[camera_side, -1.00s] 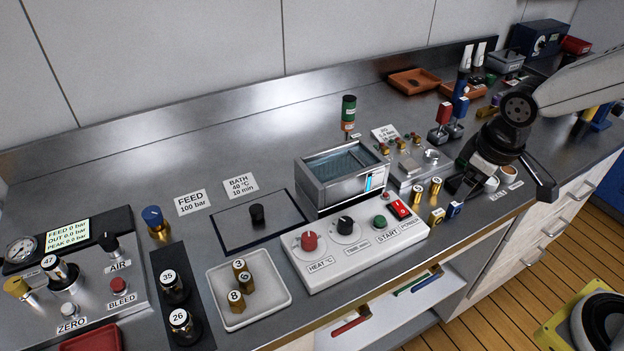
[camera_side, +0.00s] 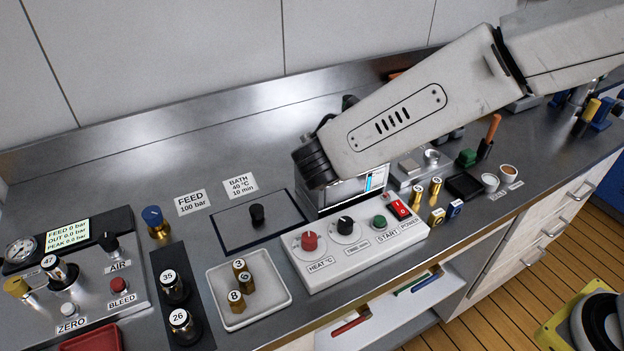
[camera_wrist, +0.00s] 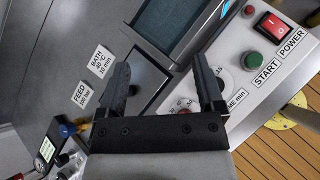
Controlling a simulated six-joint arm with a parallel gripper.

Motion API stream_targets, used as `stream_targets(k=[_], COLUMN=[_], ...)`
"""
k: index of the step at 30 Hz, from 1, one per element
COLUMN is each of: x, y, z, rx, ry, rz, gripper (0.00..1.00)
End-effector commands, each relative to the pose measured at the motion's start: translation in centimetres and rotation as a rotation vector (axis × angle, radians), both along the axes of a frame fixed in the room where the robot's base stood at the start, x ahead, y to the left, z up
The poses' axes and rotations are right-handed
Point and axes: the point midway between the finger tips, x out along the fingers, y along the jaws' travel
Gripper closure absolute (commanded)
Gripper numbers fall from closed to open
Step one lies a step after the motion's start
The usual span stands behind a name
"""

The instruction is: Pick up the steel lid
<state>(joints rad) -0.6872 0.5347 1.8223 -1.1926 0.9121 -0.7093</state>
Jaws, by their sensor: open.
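In the side view my arm hides the fingers, and my wrist end is over the bath, to the right of the lid.
The steel bath (camera_side: 337,196) stands close right of the lid, partly behind my arm. The control box (camera_side: 355,247) with knobs and a red switch lies in front. A white tray (camera_side: 278,311) with numbered brass pieces is front left.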

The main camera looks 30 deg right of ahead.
Motion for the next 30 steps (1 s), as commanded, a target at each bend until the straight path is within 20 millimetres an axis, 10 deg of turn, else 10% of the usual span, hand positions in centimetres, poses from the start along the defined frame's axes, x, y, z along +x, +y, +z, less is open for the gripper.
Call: stream_targets(k=[13, 30], x=[0.8, 0.9], y=[13.9, 13.3], z=[0.0, -11.4], rx=[-0.427, -0.417], ry=[-0.145, -0.138], rz=[0.508, 0.494], gripper=[0.14, 0.14])
